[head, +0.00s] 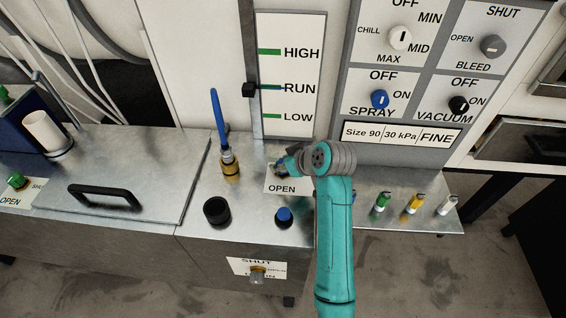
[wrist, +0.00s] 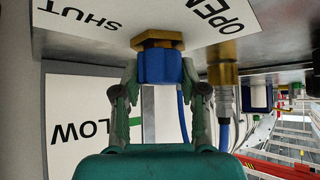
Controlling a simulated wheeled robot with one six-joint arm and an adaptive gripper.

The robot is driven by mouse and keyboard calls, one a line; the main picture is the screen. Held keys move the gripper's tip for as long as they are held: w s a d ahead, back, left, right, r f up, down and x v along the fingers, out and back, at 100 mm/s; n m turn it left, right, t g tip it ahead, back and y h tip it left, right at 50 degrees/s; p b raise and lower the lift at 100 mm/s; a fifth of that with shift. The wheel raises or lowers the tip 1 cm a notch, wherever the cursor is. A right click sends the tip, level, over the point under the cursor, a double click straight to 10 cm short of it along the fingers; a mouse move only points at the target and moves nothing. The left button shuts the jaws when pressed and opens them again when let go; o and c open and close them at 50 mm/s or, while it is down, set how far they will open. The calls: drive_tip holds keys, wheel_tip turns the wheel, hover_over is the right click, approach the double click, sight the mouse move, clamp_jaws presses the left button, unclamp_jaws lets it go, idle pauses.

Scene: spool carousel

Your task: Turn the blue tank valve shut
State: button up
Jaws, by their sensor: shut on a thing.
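The blue tank valve (wrist: 157,66) shows in the wrist view as a blue handle on a brass base. It sits on a white plate (wrist: 110,18) marked SHUT and OPEN. My gripper (wrist: 160,86) has a finger on each side of the blue handle and is shut on it. In the head view my gripper (head: 286,164) is over the plate (head: 283,188), where only OPEN reads clearly. My gripper and arm hide the valve and the SHUT side there. I cannot tell the handle's exact setting.
A brass fitting with a blue hose (head: 230,166) stands left of the gripper. A black knob (head: 217,209) and a blue-topped knob (head: 284,215) are nearer. Several coloured small cylinders (head: 414,204) stand at right. The HIGH/RUN/LOW gauge (head: 288,75) rises behind.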

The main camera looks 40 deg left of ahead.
drive_tip(key=o, duration=1.2)
drive_tip(key=shift+c, duration=0.2)
drive_tip(key=v, duration=1.2)
